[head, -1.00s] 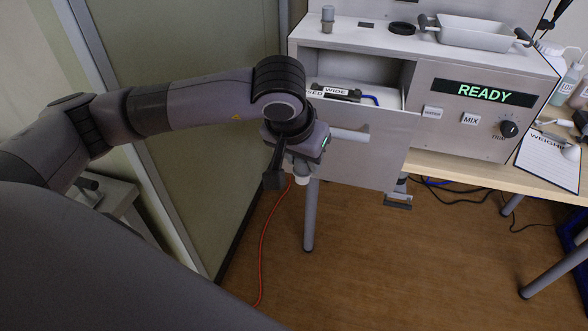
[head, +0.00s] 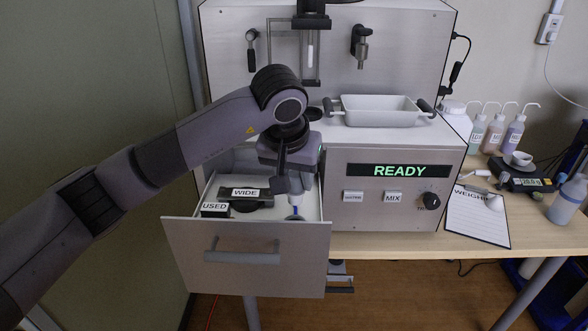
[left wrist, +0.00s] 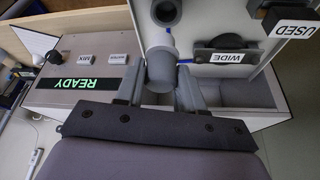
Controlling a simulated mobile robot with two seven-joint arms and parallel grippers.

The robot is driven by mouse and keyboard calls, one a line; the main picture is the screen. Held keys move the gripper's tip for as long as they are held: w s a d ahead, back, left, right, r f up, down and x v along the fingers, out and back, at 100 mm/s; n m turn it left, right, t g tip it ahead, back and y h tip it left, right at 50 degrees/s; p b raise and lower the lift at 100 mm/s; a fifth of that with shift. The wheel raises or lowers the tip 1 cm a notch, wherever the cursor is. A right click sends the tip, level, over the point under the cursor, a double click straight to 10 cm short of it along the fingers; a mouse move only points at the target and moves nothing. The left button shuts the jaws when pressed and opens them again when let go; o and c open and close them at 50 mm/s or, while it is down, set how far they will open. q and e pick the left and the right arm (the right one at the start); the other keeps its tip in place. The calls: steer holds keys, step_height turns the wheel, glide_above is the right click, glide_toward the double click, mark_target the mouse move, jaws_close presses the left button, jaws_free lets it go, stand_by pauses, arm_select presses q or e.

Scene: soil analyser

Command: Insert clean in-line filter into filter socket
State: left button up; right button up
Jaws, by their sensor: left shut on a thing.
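My left gripper (head: 290,182) is over the right part of the open drawer (head: 245,257), pointing down. It is shut on a small grey cylindrical piece, the in-line filter (left wrist: 160,72), which shows between the fingers in the left wrist view. A darker grey round fitting with an opening, apparently the filter socket (left wrist: 165,12), lies beyond the filter there. A blue tube shows beside it. In the head view the gripper partly hides this area, and I cannot tell whether filter and fitting touch. My right gripper is not in view.
The drawer also holds a black part labelled WIDE (head: 245,193) and a black holder labelled USED (head: 215,210). The analyser front with the READY display (head: 400,171) stands close to the right. A white tray (head: 378,110) sits on top.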

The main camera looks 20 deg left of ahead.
mark_target(294, 192)
arm_select(q)
steer(key=shift+s, duration=0.15)
stand_by(0.3)
steer(key=shift+f+b, duration=1.75)
steer(key=shift+f, duration=0.35)
steer(key=shift+f, duration=0.1)
steer(key=shift+b, duration=0.3)
